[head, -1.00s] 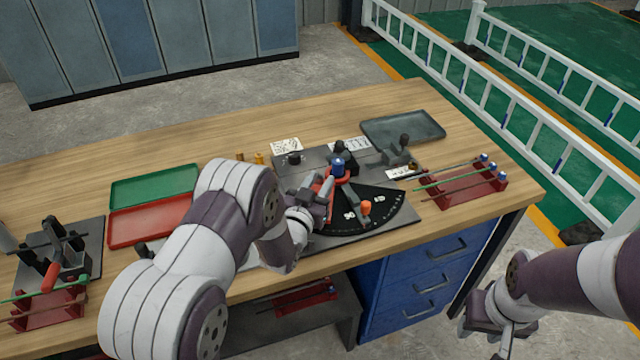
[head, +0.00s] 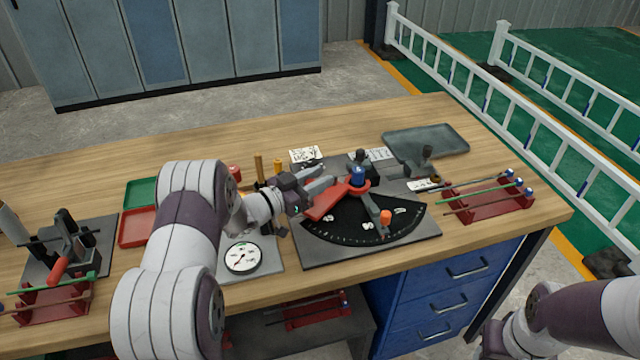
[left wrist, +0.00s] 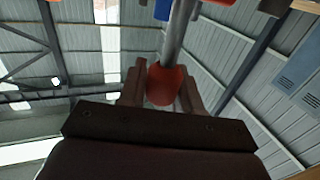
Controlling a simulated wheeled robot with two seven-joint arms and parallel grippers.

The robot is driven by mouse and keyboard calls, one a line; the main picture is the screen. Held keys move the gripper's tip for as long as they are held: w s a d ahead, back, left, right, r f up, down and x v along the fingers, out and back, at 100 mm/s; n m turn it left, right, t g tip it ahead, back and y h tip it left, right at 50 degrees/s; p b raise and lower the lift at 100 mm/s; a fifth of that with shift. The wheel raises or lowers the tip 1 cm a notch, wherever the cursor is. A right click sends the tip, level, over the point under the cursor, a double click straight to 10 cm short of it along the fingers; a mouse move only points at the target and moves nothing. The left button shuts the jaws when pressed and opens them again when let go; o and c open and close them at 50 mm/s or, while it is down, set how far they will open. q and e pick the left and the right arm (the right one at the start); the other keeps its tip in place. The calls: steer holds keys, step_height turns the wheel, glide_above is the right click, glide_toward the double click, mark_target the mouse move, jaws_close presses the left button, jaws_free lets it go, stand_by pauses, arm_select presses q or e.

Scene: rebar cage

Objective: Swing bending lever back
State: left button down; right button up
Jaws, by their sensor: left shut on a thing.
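The bench bender has a dark angle scale plate (head: 385,234) and a blue-capped pivot (head: 357,176). Its red bending lever (head: 326,204) points from the pivot toward the front left. My left gripper (head: 318,180) is at the left of the bender, beside the red arm. In the left wrist view its fingers are shut around an orange-red grip (left wrist: 166,84) on a grey rod (left wrist: 178,32). The gripper hides the grip in the head view. My right gripper (head: 492,342) is at the bottom edge, away from the bench; its fingers are not clear.
An orange-topped stop (head: 385,217) stands on the scale. A red rack with rods (head: 490,199) is to the right and a grey tray (head: 425,141) behind. A round dial (head: 243,257) lies left of the bender. Green (head: 142,192) and red (head: 137,227) trays are further left.

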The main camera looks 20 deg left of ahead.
stand_by(0.3)
arm_select(q)
steer(key=c, duration=0.9)
jaws_free()
steer(key=shift+o, duration=0.2)
steer(key=s+d+r, duration=0.2)
steer(key=d+r, duration=0.9)
steer(key=shift+d+b, duration=0.25)
steer(key=shift+b, duration=0.2)
